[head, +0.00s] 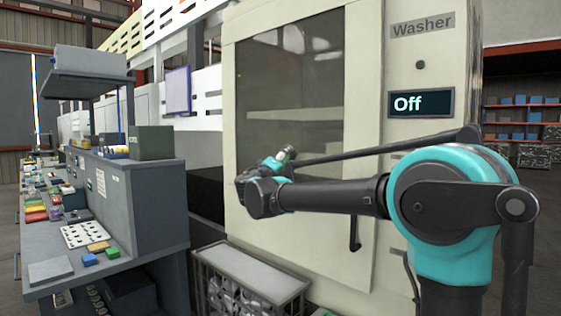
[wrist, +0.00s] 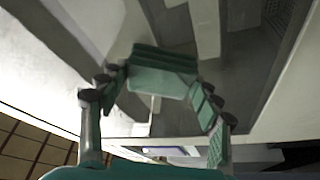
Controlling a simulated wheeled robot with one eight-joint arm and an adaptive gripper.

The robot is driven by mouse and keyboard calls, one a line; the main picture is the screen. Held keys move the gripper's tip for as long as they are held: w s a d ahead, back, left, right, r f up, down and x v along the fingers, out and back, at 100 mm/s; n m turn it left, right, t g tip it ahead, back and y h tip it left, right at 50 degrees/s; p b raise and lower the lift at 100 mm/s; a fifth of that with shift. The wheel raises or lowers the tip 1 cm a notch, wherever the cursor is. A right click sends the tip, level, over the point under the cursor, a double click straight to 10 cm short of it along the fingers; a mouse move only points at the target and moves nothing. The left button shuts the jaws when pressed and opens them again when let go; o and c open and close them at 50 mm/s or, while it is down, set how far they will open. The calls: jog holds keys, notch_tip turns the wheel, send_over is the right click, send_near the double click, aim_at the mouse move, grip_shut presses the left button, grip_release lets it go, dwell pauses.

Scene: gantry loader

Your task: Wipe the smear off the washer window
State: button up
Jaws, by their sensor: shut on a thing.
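The washer (head: 415,75) is a tall cream cabinet with a big dark window (head: 290,85) in its door. Pale patches and a shelf-like band show in the glass; I cannot pick out a smear for sure. My gripper (head: 286,155) is in front of the window's lower part in the head view. In the wrist view my gripper (wrist: 158,90) is shut on a green folded cloth or pad (wrist: 163,62). The window (wrist: 225,95) lies beyond it. I cannot tell whether the pad touches the glass.
The washer's display (head: 421,103) reads "Off". A grey workbench (head: 150,205) with small parts stands on the left. A wire-sided bin (head: 250,270) stands low in front of the washer. Shelves (head: 525,125) are far right.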

jog(key=s+d, duration=0.6)
jog(key=d, duration=0.2)
jog(key=shift+s+d, duration=0.2)
jog(key=shift+d, duration=0.15)
dwell(0.8)
jog(key=shift+s+a, duration=0.95)
jog(key=shift+s, duration=0.25)
jog(key=shift+s+a, duration=0.9)
jog(key=shift+s, duration=0.25)
jog(key=shift+s+a, duration=0.9)
jog(key=shift+s, duration=0.3)
